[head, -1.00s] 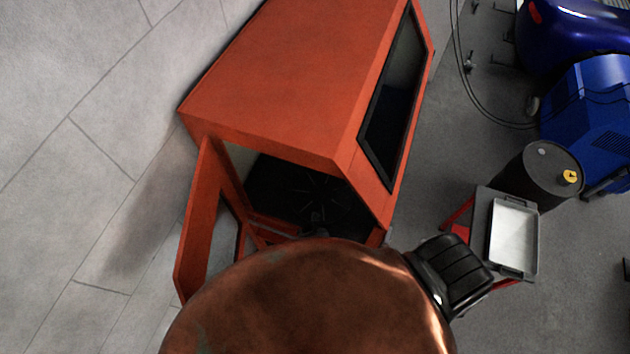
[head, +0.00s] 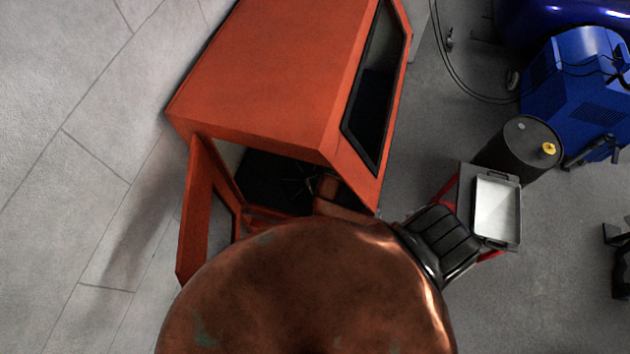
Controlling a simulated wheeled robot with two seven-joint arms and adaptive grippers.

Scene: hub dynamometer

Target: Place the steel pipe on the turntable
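The turntable (head: 270,178) is a dark surface with thin radial lines, inside the orange cabinet (head: 260,75). The cabinet's front is open and its roof hides the back of the turntable. A brown, arm-like part (head: 327,187), seemingly mine, reaches through the opening over the right side of the turntable. I take it for my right arm, but cannot be sure. Its gripper is too dark and small to make out. I cannot make out the steel pipe. My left gripper is not in view. A large copper-brown rounded body, seemingly mine, covers the bottom middle.
The cabinet's orange door (head: 195,215) stands open on the left. Right of the cabinet are a small stand with a pale tray (head: 497,210), a black drum (head: 520,148) and a blue machine (head: 580,90). Grey floor lies open at the left and lower right.

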